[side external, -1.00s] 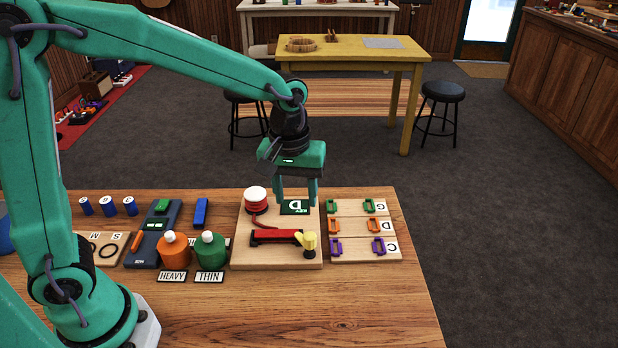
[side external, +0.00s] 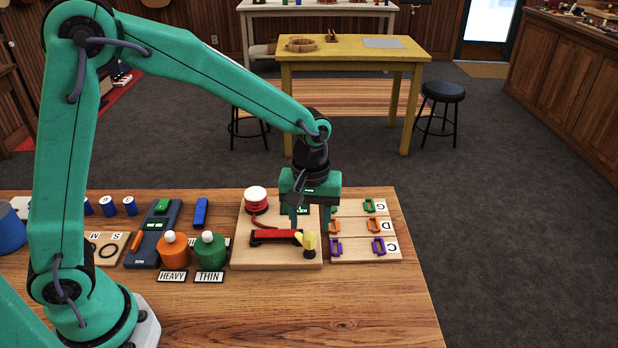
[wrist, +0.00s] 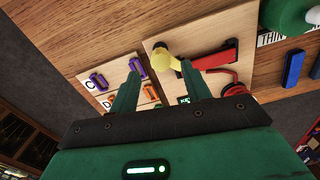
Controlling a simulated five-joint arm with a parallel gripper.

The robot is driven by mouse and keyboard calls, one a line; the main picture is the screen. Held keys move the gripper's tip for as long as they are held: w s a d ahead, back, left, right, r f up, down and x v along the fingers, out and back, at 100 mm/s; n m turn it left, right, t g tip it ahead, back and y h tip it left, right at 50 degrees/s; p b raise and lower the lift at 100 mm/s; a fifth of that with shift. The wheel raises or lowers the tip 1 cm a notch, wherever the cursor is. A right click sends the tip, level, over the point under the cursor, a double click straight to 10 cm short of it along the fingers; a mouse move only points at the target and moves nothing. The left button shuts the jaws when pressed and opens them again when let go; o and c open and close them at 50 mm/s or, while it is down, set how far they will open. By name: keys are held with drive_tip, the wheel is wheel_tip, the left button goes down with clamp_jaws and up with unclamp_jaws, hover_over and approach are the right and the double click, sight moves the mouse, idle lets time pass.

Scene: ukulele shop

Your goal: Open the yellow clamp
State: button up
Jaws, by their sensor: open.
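The yellow clamp (side external: 309,242) stands at the front right of a wooden board (side external: 245,258), at the right end of a red bar (side external: 273,237). Its yellow top sits on a dark round base. My gripper (side external: 309,224) points down just behind and above the clamp, open and empty. In the wrist view the clamp (wrist: 164,57) shows just beyond the gap between my two green fingertips (wrist: 160,66). I see no contact with the clamp. The dark green key card is partly hidden behind my gripper.
A red spool with a white top (side external: 256,197) stands at the board's back left. A tray with coloured clips (side external: 361,247) lies close on the right. Orange (side external: 173,252) and green (side external: 210,252) bottles stand on the left.

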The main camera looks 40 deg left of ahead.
sight(310, 236)
drive_tip(key=shift+f, duration=2.3)
drive_tip(key=c, duration=1)
